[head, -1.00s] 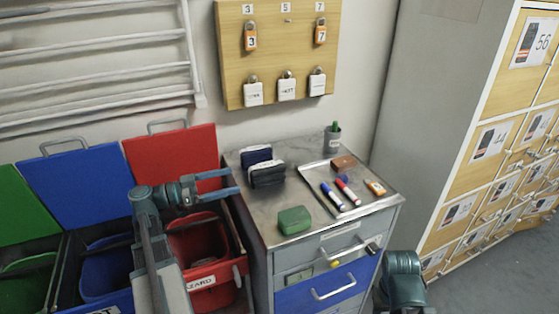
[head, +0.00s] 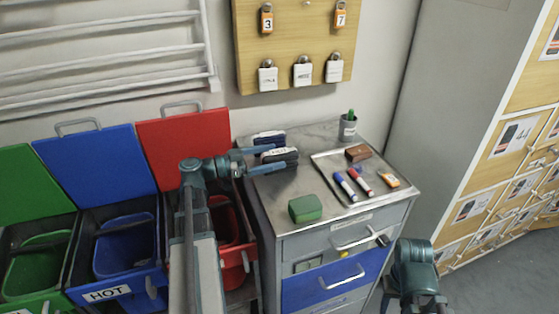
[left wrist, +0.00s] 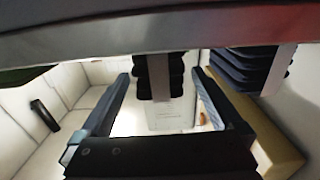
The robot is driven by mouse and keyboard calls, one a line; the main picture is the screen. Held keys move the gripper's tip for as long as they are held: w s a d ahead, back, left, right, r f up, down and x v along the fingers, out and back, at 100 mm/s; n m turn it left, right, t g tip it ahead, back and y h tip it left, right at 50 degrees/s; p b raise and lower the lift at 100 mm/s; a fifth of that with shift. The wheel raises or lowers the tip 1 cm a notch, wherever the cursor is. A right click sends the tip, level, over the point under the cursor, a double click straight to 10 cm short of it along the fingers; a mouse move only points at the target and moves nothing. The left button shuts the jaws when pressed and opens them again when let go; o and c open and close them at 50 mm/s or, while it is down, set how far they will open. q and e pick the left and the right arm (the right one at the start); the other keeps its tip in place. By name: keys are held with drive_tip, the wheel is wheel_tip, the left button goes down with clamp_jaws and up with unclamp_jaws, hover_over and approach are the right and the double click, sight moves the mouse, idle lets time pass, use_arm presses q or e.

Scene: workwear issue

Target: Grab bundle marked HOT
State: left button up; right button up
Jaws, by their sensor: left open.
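Two folded dark navy bundles with white label bands lie at the back left of the grey cart top (head: 330,135). The nearer bundle (head: 287,158) has a label that seems to read HOT; the farther bundle (head: 268,137) has a label too small to read. My left gripper (head: 268,160) is open, coming in from the left, its fingers reaching to the nearer bundle. In the left wrist view a dark bundle (left wrist: 165,75) is ahead between the two fingers (left wrist: 165,105), with the other bundle (left wrist: 250,72) at right. My right gripper's jaws do not show.
A green case (head: 305,208) sits at the cart's front left. A metal tray (head: 330,170) holds markers, a brown block and an orange tag. A grey cup (head: 348,130) stands behind. Lidded bins stand left, including a red bin (head: 228,245).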

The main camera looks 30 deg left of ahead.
sight(287, 150)
use_arm(q)
drive_tip(key=shift+w+d+r, duration=0.15)
drive_tip(key=shift+w, duration=0.05)
drive_tip(key=x, duration=0.3)
drive_tip(key=p+x, duration=0.1)
drive_tip(key=shift+w+d+r, duration=0.25)
drive_tip(key=shift+w+r, duration=0.1)
drive_tip(key=shift+r, duration=0.05)
drive_tip(key=shift+c, duration=0.2)
drive_tip(key=c, duration=1.5)
drive_tip(key=shift+r, duration=0.1)
